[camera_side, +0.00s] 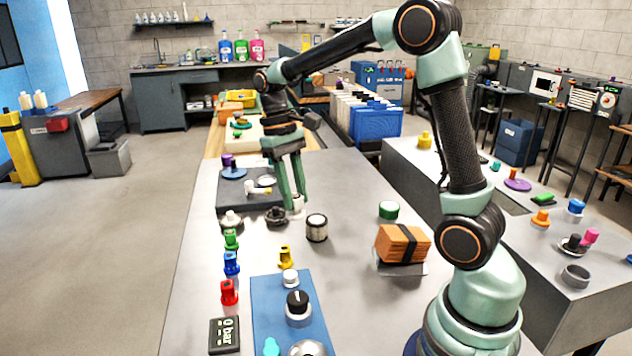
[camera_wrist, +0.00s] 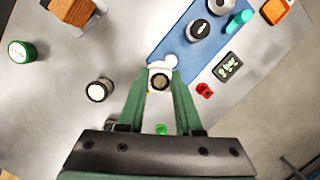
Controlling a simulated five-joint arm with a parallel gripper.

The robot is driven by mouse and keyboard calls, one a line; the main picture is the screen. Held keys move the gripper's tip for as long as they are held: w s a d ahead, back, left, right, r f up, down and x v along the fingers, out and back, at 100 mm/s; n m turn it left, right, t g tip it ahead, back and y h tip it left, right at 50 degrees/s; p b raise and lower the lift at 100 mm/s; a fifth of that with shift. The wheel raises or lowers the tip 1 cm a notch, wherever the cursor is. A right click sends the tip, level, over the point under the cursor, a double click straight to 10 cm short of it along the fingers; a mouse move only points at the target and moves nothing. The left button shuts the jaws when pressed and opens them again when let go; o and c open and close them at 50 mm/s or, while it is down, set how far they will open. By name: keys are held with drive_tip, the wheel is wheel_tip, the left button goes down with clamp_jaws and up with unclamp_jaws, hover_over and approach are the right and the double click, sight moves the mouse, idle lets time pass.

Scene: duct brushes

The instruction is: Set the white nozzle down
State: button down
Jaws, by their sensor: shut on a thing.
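My gripper (camera_side: 297,203) points straight down over the grey table, just behind the dark nozzle and the striped cylinder in the side view. Its green fingers are shut on the white nozzle (camera_side: 297,201), a small pale piece low between the tips. In the wrist view the gripper (camera_wrist: 160,84) shows the white nozzle (camera_wrist: 160,82) between the fingertips, with a dark round centre. The fingers cover part of it. I cannot tell whether its underside touches the table.
A dark nozzle (camera_side: 276,217) and a white-topped piece (camera_side: 231,220) stand nearby at left. A striped cylinder (camera_side: 317,228) stands in front. Green (camera_side: 231,240), blue (camera_side: 231,263) and red (camera_side: 229,292) nozzles line the left edge. A blue mat (camera_side: 264,318) lies nearer.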

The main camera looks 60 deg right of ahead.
drive_tip(key=w+d+r+m, duration=0.1)
drive_tip(key=d+r+m, duration=0.15)
drive_tip(key=d, duration=0.65)
hover_over(319, 258)
drive_tip(key=w, duration=0.1)
drive_tip(key=f, duration=2)
drive_tip(key=shift+w+d+f, duration=0.1)
drive_tip(key=shift+w+d, duration=0.05)
drive_tip(key=shift+d, duration=0.05)
drive_tip(key=shift+y, duration=0.3)
drive_tip(key=shift+f, duration=0.15)
drive_tip(key=c, duration=0.6)
unclamp_jaws()
